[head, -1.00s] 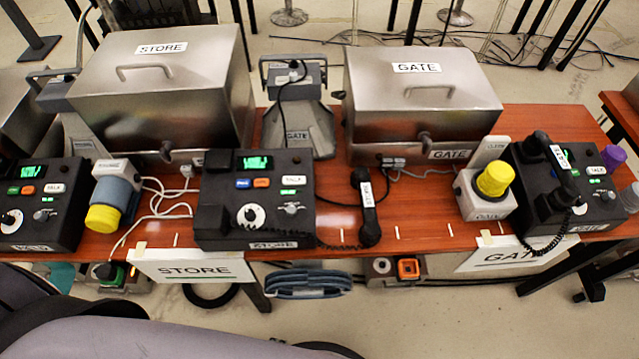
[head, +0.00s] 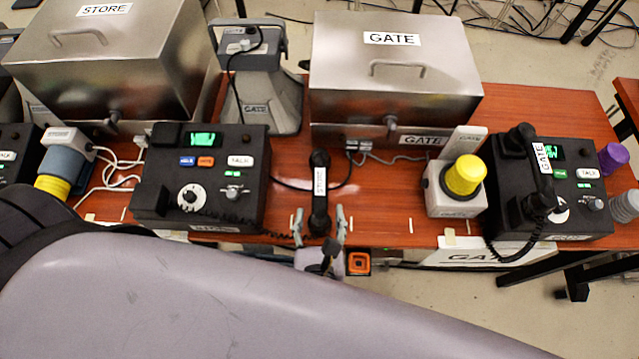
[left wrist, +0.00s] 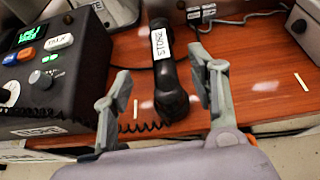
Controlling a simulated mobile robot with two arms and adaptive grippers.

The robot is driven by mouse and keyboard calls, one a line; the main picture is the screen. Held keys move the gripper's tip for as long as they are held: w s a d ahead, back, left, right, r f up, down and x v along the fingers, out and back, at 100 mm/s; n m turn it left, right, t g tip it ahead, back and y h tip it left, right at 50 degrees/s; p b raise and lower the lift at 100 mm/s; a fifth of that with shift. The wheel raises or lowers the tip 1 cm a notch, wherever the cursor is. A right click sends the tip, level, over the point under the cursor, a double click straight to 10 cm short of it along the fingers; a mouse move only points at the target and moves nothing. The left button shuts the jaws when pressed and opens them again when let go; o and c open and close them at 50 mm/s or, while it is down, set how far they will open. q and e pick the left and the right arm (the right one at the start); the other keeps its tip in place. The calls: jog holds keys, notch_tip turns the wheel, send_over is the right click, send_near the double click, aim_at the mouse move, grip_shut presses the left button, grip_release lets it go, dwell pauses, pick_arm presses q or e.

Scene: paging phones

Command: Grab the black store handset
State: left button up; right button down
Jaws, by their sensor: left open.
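The black store handset (head: 319,196) lies on the red-brown table to the right of the store phone base (head: 203,180), with a white STORE label on its grip and a coiled cord. It also shows in the left wrist view (left wrist: 167,75). My left gripper (head: 318,222) is open at the table's front edge, one finger on each side of the handset's near end. In the left wrist view the fingers (left wrist: 164,88) stand apart with the handset between them, not closed on it. My right gripper does not show.
The gate phone (head: 555,190) with its handset and a yellow-topped beacon (head: 460,185) stand to the right. Metal boxes labelled STORE (head: 110,60) and GATE (head: 395,75) stand behind. Bare table lies between the store handset and the beacon.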

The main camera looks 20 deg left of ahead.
aim_at(320, 182)
pick_arm(q)
jog(key=x, duration=1.2)
jog(key=shift+f+p, duration=0.15)
jog(key=shift+p, duration=0.15)
jog(key=shift+s, duration=0.1)
jog(key=shift+c, duration=0.4)
grip_shut()
